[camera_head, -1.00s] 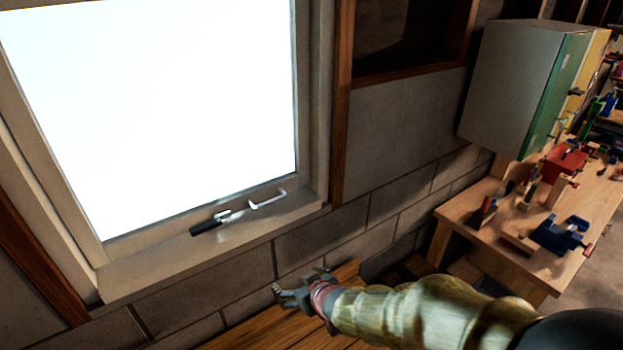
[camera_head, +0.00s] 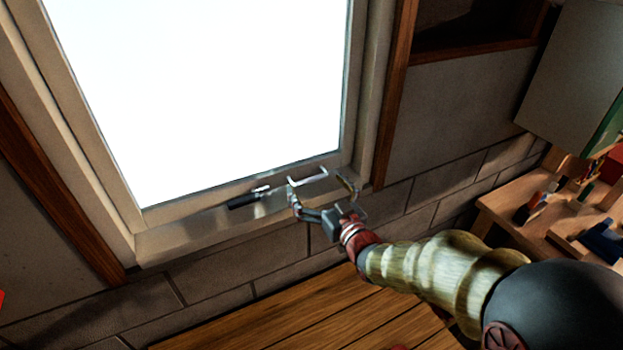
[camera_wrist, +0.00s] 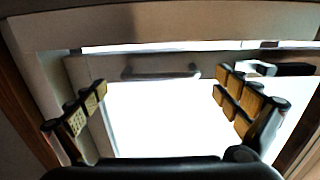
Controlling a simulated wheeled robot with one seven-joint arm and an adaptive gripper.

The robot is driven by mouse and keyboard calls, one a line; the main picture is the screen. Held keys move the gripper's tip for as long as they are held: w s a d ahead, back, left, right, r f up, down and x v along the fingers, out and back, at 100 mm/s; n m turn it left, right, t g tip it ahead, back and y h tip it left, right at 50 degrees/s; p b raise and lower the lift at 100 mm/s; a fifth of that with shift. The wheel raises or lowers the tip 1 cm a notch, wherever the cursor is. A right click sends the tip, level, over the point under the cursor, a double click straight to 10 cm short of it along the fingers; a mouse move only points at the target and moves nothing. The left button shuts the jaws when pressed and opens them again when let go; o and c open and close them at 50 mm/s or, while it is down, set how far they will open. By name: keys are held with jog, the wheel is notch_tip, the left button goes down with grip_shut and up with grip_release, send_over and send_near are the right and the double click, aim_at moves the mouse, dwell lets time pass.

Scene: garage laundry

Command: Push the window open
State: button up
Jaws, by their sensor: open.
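The window (camera_head: 215,90) is a bright pane in a pale frame and fills the upper left of the head view. A metal latch with a black handle (camera_head: 243,201) and a thin silver bracket (camera_head: 308,175) sits along its bottom rail. My gripper (camera_head: 320,188) is open and empty, just in front of the sill near the bracket. In the wrist view its two padded fingers (camera_wrist: 160,105) stand wide apart before the bright pane. A bar-shaped handle (camera_wrist: 160,74) shows beyond them, and the black handle (camera_wrist: 294,69) is at the right. Contact with the window cannot be told.
A wooden surface (camera_head: 290,315) lies below the sill. A workbench (camera_head: 500,203) with tools stands at the right, under a wall cabinet (camera_head: 570,85). Block wall runs below the window, and wooden posts flank it.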

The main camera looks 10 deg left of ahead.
aim_at(305, 173)
jog(key=shift+x, duration=1.25)
jog(key=shift+c, duration=0.8)
jog(key=c, duration=1.5)
jog(key=shift+t+y, duration=0.4)
jog(key=shift+t, duration=0.1)
jog(key=b+x, duration=0.2)
jog(key=f+b+x, duration=0.1)
jog(key=b+x, duration=0.2)
jog(key=shift+w+a+f+b, duration=0.15)
jog(key=shift+b, duration=0.2)
jog(key=shift+w+a+r+b, duration=0.2)
jog(key=shift+w+a+b, duration=0.05)
jog(key=shift+w+b, duration=0.1)
